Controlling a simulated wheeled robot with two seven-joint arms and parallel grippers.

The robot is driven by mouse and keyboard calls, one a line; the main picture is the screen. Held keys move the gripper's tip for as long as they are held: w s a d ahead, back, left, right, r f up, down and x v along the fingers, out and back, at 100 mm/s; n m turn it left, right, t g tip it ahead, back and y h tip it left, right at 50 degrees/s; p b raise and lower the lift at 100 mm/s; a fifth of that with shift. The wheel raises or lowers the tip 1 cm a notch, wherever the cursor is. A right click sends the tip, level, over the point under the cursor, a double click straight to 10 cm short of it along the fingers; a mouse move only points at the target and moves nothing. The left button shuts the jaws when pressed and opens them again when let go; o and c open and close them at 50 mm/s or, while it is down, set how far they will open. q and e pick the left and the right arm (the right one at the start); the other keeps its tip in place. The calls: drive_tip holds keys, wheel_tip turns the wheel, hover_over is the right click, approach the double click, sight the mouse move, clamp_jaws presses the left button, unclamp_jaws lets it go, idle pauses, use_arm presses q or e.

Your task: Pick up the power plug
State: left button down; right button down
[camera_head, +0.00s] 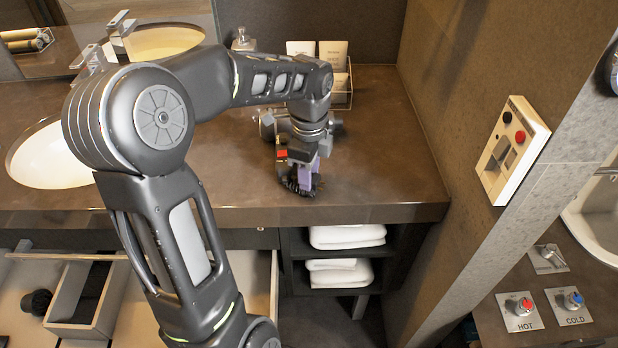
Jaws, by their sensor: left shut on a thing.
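My left gripper (300,179) points down over the brown counter (385,150), near its front edge and right of the sink. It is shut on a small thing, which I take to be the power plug. A pale purple piece (308,177) shows at the fingers. A dark, ribbed or coiled part lies low beside the fingers, close to the counter top. The fingers and wrist hide much of the plug, so its shape and whether it touches the counter are unclear. My right gripper is not in view.
A clear holder with white packets (332,52) stands behind the gripper. An open drawer (95,290) and folded towels (345,236) are below. A wall panel (512,150) is at right. Counter right of the gripper is clear.

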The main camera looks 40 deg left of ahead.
use_arm(q)
wheel_tip(320, 180, up, 10)
drive_tip(key=shift+f, duration=0.1)
idle(0.4)
idle(0.5)
